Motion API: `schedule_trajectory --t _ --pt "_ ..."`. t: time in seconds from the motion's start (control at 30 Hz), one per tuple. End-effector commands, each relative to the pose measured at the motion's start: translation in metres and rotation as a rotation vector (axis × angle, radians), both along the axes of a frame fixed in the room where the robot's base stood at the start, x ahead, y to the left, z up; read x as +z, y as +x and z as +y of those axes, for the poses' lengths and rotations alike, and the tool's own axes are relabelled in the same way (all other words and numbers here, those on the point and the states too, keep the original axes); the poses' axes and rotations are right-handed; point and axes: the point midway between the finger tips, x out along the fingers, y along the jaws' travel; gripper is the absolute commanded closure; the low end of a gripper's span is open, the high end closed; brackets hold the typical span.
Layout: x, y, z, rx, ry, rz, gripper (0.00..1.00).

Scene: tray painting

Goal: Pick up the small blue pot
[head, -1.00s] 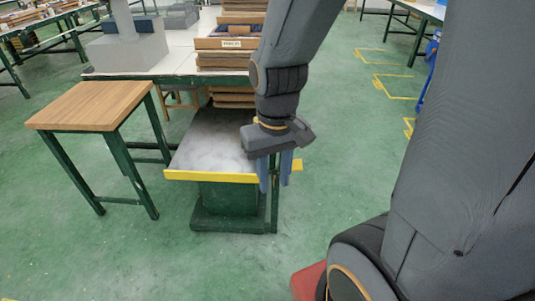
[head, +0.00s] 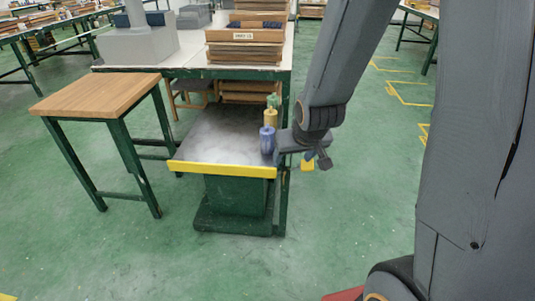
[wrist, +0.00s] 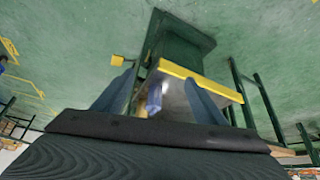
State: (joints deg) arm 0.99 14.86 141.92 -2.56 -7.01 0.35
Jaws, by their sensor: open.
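The small blue pot (head: 267,140) stands upright near the right front corner of the grey-topped stand (head: 218,137). A yellow pot (head: 270,118) and a green one (head: 273,101) stand behind it in a row. In the wrist view my gripper's (wrist: 160,78) two blue-grey fingers are spread apart. The blue pot (wrist: 153,96) shows between them in that view, with nothing visibly gripped.
A yellow strip (head: 222,170) runs along the stand's front edge, and a yellow tab (head: 307,165) sticks out at its right. A wooden-topped table (head: 103,95) is left. A long bench with stacked wooden trays (head: 245,48) is behind. Green floor lies open at right.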

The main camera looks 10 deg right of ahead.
Motion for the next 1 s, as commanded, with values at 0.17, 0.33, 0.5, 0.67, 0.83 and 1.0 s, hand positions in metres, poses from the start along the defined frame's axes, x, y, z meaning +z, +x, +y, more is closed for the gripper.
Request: schedule_trajectory --t 0.17,0.33,0.5,0.67,0.83,1.0 --pt "-0.059 0.075 -0.002 0.013 0.003 -0.218 0.35" --pt "-0.095 0.133 -0.002 0.028 0.011 -0.432 0.35" --pt "-0.125 0.176 0.000 0.042 0.024 -0.636 0.35" --pt "-0.145 0.202 0.001 0.052 0.039 -0.806 0.35" --pt "-0.158 0.216 0.001 0.059 0.053 -0.942 0.35" --pt "-0.163 0.221 0.001 0.061 0.062 -1.017 0.35"
